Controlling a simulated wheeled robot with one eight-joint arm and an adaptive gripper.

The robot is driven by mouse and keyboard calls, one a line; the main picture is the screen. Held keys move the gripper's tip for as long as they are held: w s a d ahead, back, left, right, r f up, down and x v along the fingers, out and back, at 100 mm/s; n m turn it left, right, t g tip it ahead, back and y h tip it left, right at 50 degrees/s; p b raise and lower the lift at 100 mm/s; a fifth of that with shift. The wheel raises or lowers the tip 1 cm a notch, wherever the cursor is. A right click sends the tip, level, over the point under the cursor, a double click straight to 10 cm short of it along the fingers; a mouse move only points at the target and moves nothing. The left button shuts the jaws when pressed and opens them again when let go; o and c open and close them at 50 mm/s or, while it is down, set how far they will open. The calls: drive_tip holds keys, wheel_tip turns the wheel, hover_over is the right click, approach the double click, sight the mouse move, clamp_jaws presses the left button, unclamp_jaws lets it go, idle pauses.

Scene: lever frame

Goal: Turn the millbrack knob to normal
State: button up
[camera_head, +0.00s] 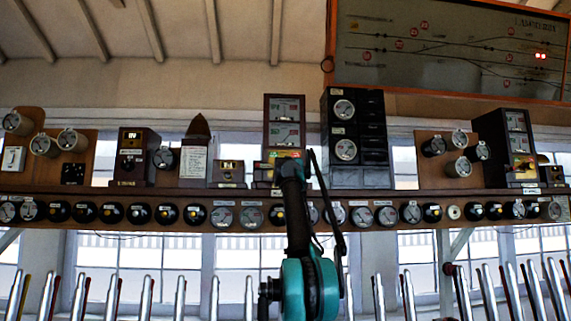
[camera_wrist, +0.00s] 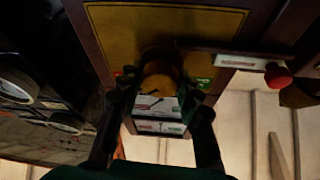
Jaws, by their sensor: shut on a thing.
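A tall dark instrument case (camera_head: 285,107) with two dials stands on the shelf in the head view. My gripper (camera_head: 290,163) reaches to its lower part, and my arm hides the knob there. In the wrist view a dark amber round knob (camera_wrist: 161,78) sits on a brass-coloured panel (camera_wrist: 165,25). The fingers of my gripper (camera_wrist: 164,90) are on either side of it, closed on it. A green label (camera_wrist: 203,82) and a partly covered red one flank the knob. Its pointer direction is too dark to tell. I cannot read a Millbrack name.
A black two-dial case (camera_head: 357,135) stands close to the right of the arm. A red button (camera_wrist: 278,74) is at the right in the wrist view. A row of round dials (camera_head: 222,216) runs along the shelf front, and several metal levers (camera_head: 148,298) stand below.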

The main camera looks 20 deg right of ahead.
drive_tip(key=shift+n, duration=0.4)
drive_tip(key=n+y, duration=0.1)
drive_tip(key=n, duration=0.2)
drive_tip(key=n+t+y, duration=0.1)
drive_tip(key=n+y, duration=0.1)
drive_tip(key=n, duration=0.1)
drive_tip(key=shift+d, duration=0.1)
drive_tip(key=shift+n+y, duration=0.85)
drive_tip(key=shift+n, duration=0.6)
drive_tip(key=shift+n+y, duration=0.85)
drive_tip(key=shift+n, duration=0.6)
drive_tip(key=o, duration=1.2)
drive_tip(key=shift+c, duration=0.2)
drive_tip(key=shift+s, duration=0.1)
